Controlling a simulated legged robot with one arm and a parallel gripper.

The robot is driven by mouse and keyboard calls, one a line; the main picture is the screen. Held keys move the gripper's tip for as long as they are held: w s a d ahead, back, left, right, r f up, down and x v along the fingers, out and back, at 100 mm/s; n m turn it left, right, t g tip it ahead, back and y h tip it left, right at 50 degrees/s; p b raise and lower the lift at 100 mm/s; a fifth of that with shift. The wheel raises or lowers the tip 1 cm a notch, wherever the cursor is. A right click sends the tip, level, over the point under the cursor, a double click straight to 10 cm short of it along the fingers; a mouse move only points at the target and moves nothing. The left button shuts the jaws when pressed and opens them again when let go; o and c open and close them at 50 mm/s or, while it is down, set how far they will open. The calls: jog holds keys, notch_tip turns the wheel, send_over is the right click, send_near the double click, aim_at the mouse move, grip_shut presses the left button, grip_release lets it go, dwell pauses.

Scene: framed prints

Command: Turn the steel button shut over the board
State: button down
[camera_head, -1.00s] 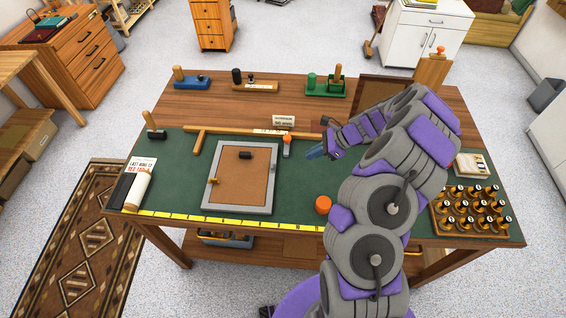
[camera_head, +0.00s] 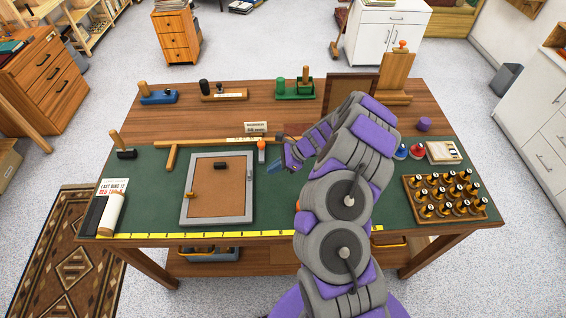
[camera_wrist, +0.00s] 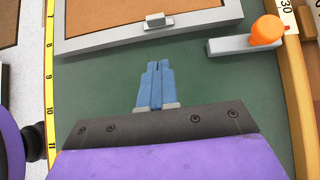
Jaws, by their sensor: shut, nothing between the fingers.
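The framed print (camera_head: 217,188) lies on the green mat, with a grey frame and a brown board inside. The steel button (camera_wrist: 157,21) sits on the frame's near rail in the wrist view, a small grey piece with a raised tab; it appears to lie along the rail, not over the board. A black button (camera_head: 220,166) and a brass-coloured button (camera_head: 190,194) sit at other sides of the frame. My gripper (camera_head: 272,167) is right of the frame, apart from it. Its blue fingers (camera_wrist: 156,66) are shut and empty, pointing at the rail below the steel button.
A grey bar with an orange knob (camera_wrist: 266,30) stands close by, right in the wrist view. A wooden rule (camera_head: 225,141) lies behind the frame, a yellow tape (camera_head: 200,235) along the front edge. A rack of several stamps (camera_head: 445,195) is at the right. Green mat between gripper and frame is clear.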

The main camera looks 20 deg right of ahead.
aim_at(249, 174)
jog(key=a, duration=0.1)
jog(key=a+f, duration=0.1)
jog(key=w+a, duration=0.1)
jog(key=a, duration=0.1)
jog(key=shift+f+b, duration=0.25)
jog(key=shift+b, duration=0.05)
jog(key=shift+w+a, duration=0.25)
jog(key=shift+a, duration=0.6)
jog(key=shift+d, duration=0.15)
